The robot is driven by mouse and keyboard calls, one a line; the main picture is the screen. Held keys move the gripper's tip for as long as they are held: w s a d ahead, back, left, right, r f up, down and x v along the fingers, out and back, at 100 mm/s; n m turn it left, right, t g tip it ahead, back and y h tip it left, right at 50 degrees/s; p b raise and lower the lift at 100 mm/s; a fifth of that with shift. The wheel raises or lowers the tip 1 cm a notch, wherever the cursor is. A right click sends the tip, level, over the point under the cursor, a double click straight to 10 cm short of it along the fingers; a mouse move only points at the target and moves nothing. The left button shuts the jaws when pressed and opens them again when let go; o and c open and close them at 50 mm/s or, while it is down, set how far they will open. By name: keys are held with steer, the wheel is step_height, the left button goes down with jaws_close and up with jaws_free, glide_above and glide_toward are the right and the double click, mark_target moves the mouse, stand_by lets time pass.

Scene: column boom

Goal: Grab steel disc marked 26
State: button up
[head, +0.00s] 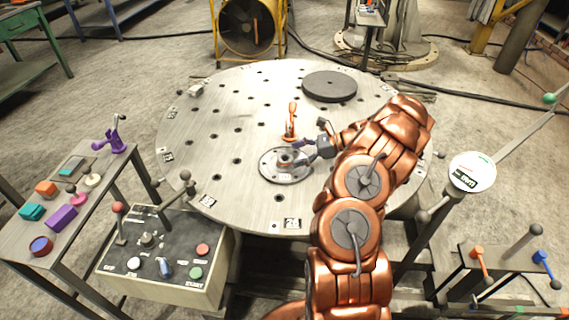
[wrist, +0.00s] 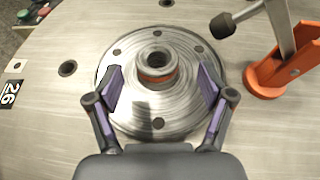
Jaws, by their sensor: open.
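A round flanged steel disc (head: 272,172) lies on the round table in the head view, with a raised hub at its centre and bolt holes around it. In the wrist view the disc (wrist: 150,112) fills the middle, and its hub has an orange-brown band. A black label reading 26 (wrist: 11,93) is on the table left of the disc; I see no number on the disc itself. My gripper (wrist: 160,75) is open, its fingers apart on either side of the hub and over the disc. In the head view my gripper (head: 305,152) partly hides the disc's right side.
An orange toggle clamp (wrist: 275,80) stands close to the disc; it also shows in the head view (head: 291,122). A dark disc (head: 330,86) lies farther back on the perforated table (head: 215,115). A control box (head: 160,262) with levers stands at the front left.

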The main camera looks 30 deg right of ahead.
mark_target(281, 159)
steer(key=x, duration=0.4)
steer(key=shift+a+f+p, duration=0.15)
steer(key=shift+a+p, duration=0.15)
steer(key=shift+p, duration=0.1)
steer(key=shift+c, duration=0.3)
jaws_close()
